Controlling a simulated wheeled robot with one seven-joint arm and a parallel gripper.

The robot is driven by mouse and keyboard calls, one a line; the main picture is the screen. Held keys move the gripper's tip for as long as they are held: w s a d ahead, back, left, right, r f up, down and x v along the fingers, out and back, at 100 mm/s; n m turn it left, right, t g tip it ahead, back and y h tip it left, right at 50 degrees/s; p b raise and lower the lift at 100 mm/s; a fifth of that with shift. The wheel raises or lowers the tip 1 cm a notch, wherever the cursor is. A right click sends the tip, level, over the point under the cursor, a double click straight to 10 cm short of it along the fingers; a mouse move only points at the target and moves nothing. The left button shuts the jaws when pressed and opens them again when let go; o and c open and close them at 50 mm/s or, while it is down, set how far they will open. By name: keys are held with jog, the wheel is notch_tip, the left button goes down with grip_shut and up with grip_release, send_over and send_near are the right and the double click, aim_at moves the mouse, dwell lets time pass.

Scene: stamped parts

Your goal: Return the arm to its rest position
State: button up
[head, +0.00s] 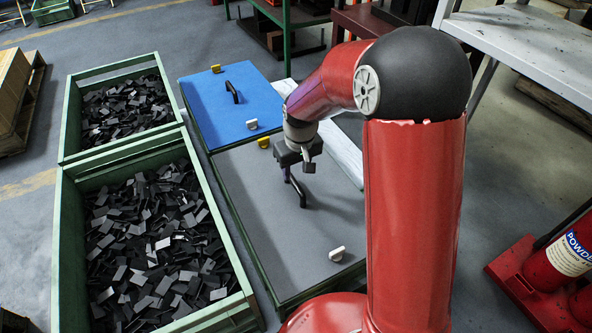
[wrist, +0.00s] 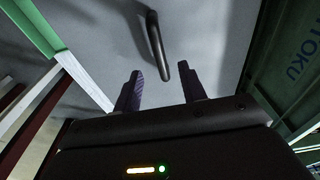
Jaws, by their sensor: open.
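My red arm reaches over a grey panel (head: 262,214) on a green-framed box. My gripper (head: 300,186) points down close to the panel, beside a black bar handle (head: 297,190) that stands on it. In the wrist view my gripper (wrist: 160,92) has its two dark fingers spread apart with nothing between them. The black handle (wrist: 156,40) lies just beyond the fingertips there, its near end close to the gap. I cannot tell from these views whether a finger touches it.
Two green crates full of dark stamped plates, a near one (head: 165,240) and a far one (head: 128,105), stand at the left. A blue panel (head: 232,103) with its own handle lies behind the grey one. A pale table (head: 530,40) and red powder extinguishers (head: 555,262) are at the right.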

dwell(0.3)
jog(key=s+d+r+m+t+p, duration=0.1)
jog(key=s+d+r+p, duration=0.15)
jog(key=s+r, duration=0.4)
jog(key=s+d+r+m+t+p, duration=0.1)
jog(key=s+d+r, duration=0.25)
jog(key=r, duration=0.65)
jog(key=s+d+r+m+t+p, duration=0.1)
jog(key=s+d+r, duration=0.1)
jog(key=s+r, duration=0.2)
jog(key=s+d+r+m+t+p, duration=0.1)
jog(key=s+r, duration=0.3)
jog(key=s, duration=0.6)
jog(key=shift+s+d+m+h+p, duration=0.15)
jog(key=shift+d+m+h+p, duration=0.2)
jog(key=shift+d, duration=0.3)
jog(key=shift+r, duration=0.1)
